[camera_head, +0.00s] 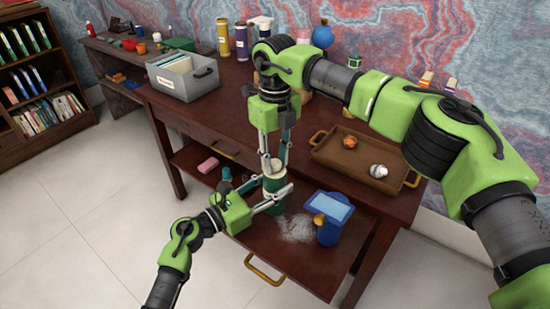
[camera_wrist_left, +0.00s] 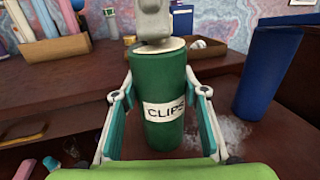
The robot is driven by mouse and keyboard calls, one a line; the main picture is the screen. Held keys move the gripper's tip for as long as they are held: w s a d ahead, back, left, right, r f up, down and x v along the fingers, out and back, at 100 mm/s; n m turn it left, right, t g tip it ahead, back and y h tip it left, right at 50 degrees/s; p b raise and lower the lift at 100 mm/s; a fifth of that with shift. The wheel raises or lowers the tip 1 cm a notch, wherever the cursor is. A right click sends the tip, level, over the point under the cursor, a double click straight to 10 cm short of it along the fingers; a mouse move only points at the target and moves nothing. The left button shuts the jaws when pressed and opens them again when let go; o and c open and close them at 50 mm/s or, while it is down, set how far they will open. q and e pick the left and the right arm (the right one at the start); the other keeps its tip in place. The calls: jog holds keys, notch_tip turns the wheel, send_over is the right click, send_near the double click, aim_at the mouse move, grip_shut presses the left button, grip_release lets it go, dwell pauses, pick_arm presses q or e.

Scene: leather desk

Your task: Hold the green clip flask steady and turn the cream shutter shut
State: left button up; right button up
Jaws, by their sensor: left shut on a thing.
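The green flask (camera_wrist_left: 164,88) with a "CLIPS" label stands upright in the left wrist view. It also shows over the pulled-out drawer in the head view (camera_head: 271,205). My left gripper (camera_head: 283,193) is shut around its body, one finger on each side. The cream shutter (camera_wrist_left: 160,46) is on top of the flask. A grey piece stands over it, and I cannot tell whether it is a fingertip or part of the shutter. My right gripper (camera_head: 275,167) points straight down at the flask's top. Its fingers overlap the cream part, so its grip there is unclear.
A blue container (camera_head: 328,229) stands right of the flask, close by, with whitish scraps (camera_head: 296,228) between. A brown tray (camera_head: 340,161) with an orange item and a white bulb-like item is on the desk. A grey file box (camera_head: 184,79) is at back left. A pink block (camera_head: 208,165) lies left.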

aim_at(275, 163)
jog(key=shift+o, duration=0.6)
notch_tip(275, 163, up, 12)
dwell(0.4)
pick_arm(q)
jog(key=o, duration=1.3)
